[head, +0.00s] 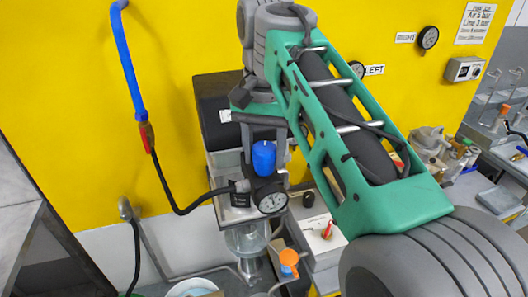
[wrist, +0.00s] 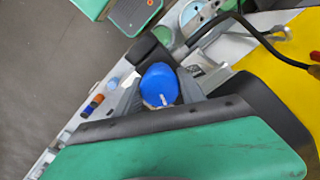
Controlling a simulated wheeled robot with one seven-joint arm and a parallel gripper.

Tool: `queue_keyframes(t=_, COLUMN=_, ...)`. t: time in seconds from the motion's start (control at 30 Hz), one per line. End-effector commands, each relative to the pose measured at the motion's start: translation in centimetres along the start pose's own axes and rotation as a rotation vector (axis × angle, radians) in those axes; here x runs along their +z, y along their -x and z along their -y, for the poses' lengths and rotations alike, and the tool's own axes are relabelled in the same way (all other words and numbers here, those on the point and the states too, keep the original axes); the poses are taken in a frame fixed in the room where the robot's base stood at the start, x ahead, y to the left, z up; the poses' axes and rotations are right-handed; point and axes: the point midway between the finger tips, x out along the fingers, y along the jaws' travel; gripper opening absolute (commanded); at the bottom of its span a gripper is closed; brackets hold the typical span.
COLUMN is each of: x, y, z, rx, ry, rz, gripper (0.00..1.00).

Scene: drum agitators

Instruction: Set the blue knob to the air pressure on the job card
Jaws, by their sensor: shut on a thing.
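The blue knob (head: 263,158) stands upright on top of a dark regulator. It also shows in the wrist view (wrist: 159,84), with a small white mark on it. My gripper (head: 263,142) reaches down from above, and its fingers are shut on the knob from both sides; it also shows in the wrist view (wrist: 160,92). A round white gauge (head: 272,203) sits just below the knob; its needle is too small to read surely. The job card (head: 476,22) hangs on the yellow wall at the upper right; its air line seems to read 5 bar.
A black hose (head: 170,200) runs from the regulator to a blue wall pipe (head: 128,62). An orange knob (head: 289,257) is lower down. Wall gauges (head: 428,38) carry RIGHT and LEFT labels. A cluttered bench (head: 480,190) stands at the right.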

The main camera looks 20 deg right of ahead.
Motion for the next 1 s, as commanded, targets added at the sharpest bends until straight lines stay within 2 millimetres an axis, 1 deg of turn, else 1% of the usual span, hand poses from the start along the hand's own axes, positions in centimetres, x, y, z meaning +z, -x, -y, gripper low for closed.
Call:
queue_keyframes(t=0.3, x=0.01, y=0.07, z=0.0, rx=-0.001, ry=-0.101, rz=-0.001, gripper=0.06)
queue_keyframes(t=0.77, x=0.01, y=0.07, z=0.0, rx=-0.001, ry=-0.114, rz=-0.001, gripper=0.06)
queue_keyframes(t=0.8, x=0.0, y=0.07, z=0.0, rx=-0.001, ry=-0.114, rz=-0.001, gripper=0.49)
queue_keyframes(t=1.0, x=0.0, y=0.04, z=0.0, rx=0.0, ry=-0.114, rz=-0.001, gripper=0.65)
